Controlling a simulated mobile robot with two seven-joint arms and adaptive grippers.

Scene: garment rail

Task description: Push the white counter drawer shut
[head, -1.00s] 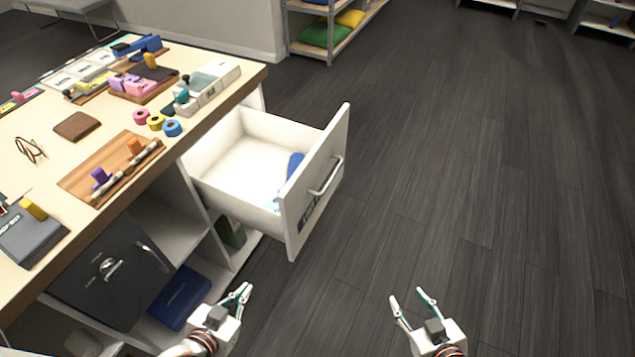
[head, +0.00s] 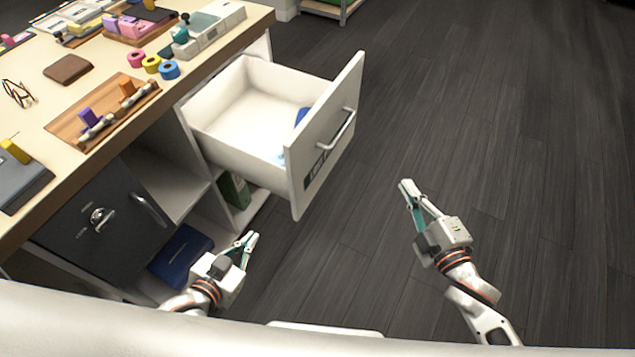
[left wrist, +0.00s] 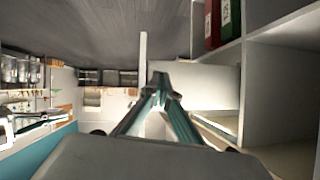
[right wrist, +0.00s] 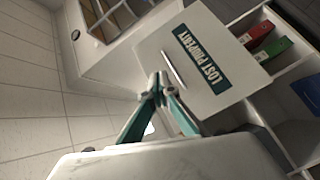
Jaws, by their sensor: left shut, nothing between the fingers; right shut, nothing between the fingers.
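The white counter drawer (head: 240,115) stands pulled out from the counter, with some blue items inside. Its front panel (head: 318,165) has a bar handle (head: 335,130) and a dark label. In the right wrist view the label (right wrist: 203,58) reads "LOST PROPERTY", and the front fills the upper middle. My right gripper (head: 407,190) is shut and empty, out in front of the drawer front and apart from it. My left gripper (head: 250,240) is shut and empty, low beside the counter, below and nearer than the drawer. It also shows shut in the left wrist view (left wrist: 160,80).
The wooden counter top (head: 35,120) holds tape rolls, a brown wallet (head: 68,69), glasses and trays. Below it are a dark safe door (head: 100,215) and open shelves with a blue box (head: 182,255). The dark floor (head: 480,120) right of the drawer is clear.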

